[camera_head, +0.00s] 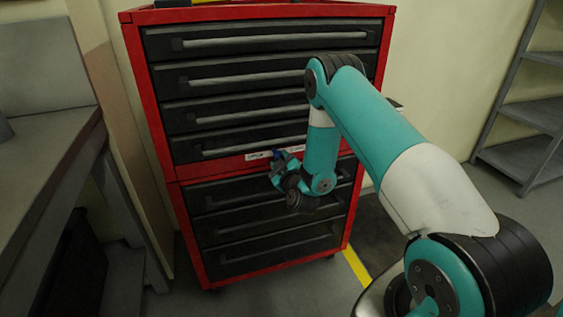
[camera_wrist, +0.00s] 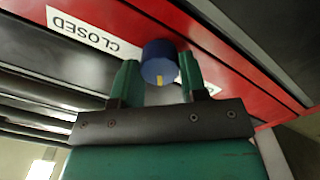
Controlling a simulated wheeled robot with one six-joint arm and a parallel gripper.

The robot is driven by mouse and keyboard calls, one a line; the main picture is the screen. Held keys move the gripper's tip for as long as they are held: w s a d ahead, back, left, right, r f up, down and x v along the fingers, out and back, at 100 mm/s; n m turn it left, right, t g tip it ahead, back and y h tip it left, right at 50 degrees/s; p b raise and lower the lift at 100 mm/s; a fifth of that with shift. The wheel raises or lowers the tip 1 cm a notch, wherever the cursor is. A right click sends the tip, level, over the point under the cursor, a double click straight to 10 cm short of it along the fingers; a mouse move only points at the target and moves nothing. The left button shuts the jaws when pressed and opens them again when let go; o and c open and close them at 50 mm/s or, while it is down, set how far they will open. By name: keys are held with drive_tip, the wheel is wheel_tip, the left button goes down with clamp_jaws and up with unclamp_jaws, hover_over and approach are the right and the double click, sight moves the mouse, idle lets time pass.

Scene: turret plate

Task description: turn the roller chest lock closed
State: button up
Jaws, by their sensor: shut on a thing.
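The red and black roller chest (camera_head: 172,150) stands ahead of me. Its lock is a round blue knob (camera_wrist: 158,60) on the red strip between the upper and lower drawers. The knob has a yellow mark, which points toward my palm in the wrist view. A white CLOSED label (camera_wrist: 80,31) lies left of the knob, upside down in that view. A second white label (camera_wrist: 262,68) is to the right, partly hidden by a finger. My gripper (camera_wrist: 160,72) is shut on the knob, one green finger on each side. In the head view my gripper (camera_head: 279,160) is small and partly hides the knob.
A grey bench (camera_head: 65,160) stands at the left, and grey shelving (camera_head: 535,115) at the far right. The chest drawers (camera_head: 255,85) look shut. Long bar handles run across them. A yellow floor line (camera_head: 356,268) lies right of the chest.

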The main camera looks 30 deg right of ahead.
drive_tip(key=shift+s+f+m+b, duration=0.1)
drive_tip(key=shift+m+b, duration=1.35)
drive_tip(key=shift+m, duration=2.35)
drive_tip(key=shift+s+f+m+b, duration=0.1)
drive_tip(key=shift+m+b, duration=1.3)
drive_tip(key=shift+m, duration=2.4)
drive_tip(key=o, duration=0.9)
drive_tip(key=shift+w+r, duration=0.1)
